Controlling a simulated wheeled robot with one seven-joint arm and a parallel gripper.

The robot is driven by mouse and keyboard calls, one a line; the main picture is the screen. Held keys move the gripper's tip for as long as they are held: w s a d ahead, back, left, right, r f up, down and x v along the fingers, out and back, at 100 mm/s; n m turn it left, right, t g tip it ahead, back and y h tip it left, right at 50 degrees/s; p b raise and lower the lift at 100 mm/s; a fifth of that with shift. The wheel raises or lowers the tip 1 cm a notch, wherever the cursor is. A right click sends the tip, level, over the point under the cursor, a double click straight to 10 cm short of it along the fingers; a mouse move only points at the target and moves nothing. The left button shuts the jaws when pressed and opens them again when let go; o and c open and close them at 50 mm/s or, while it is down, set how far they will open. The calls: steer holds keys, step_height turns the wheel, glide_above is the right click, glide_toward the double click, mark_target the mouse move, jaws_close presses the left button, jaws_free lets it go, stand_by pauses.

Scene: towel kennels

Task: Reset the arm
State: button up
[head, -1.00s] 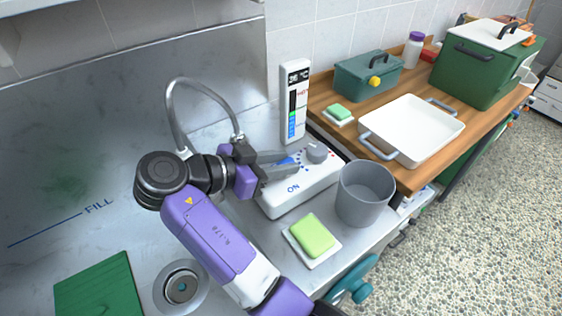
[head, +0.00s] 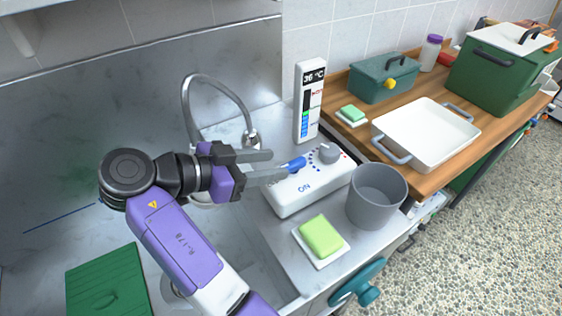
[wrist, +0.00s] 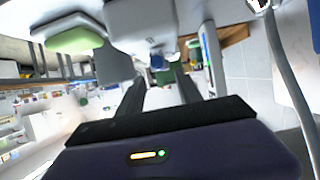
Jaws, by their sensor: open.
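My gripper (head: 268,165) is open and empty in the head view, at the left end of a white control box. My purple and black arm reaches in from the lower middle. The white control box (head: 290,197) has a blue lever (head: 293,165), a grey knob (head: 328,153) and the word ON on its front. The fingertips point at the blue lever and are apart from it as far as I can tell. In the wrist view the two dark fingers (wrist: 160,92) stand apart, with the white box (wrist: 140,25) beyond them.
A gauge (head: 309,100) reading 36 °C stands behind the box. A grey bucket (head: 376,196) and a green sponge on a dish (head: 320,237) stand at its right and front. A curved faucet (head: 187,105) rises behind my arm. A white tray (head: 425,133) lies on the wooden counter.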

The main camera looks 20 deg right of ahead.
steer(key=shift+s+a+r, duration=0.15)
steer(key=shift+a+r, duration=0.05)
steer(key=shift+a, duration=0.35)
